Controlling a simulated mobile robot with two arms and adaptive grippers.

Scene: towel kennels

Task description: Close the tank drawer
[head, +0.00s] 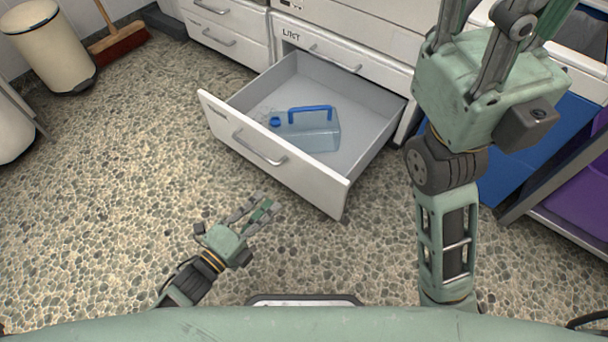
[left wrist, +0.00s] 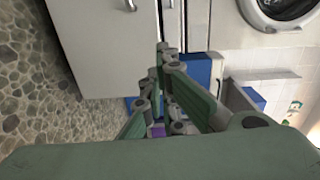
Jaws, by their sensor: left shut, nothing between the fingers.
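The tank drawer (head: 308,178) stands pulled out from the white cabinet, with a grey interior and a bar handle (head: 258,148) on its white front. A clear bluish tank (head: 318,136) with a blue handle and cap lies inside it. My left gripper (head: 264,206) is shut and empty, low in front of the drawer front and apart from it. In the left wrist view, the closed fingers (left wrist: 165,62) show beside a white panel (left wrist: 98,45) with a handle. My right gripper (head: 500,30) is raised at the upper right; its fingertips are cut off by the frame.
Closed drawers (head: 225,35) flank the open one at the left, and another (head: 345,60) sits above it. A blue bin (head: 540,145) and a purple bin (head: 585,190) stand at the right. A cream trash can (head: 48,48) and a broom (head: 118,42) stand far left. The pebbled floor is clear.

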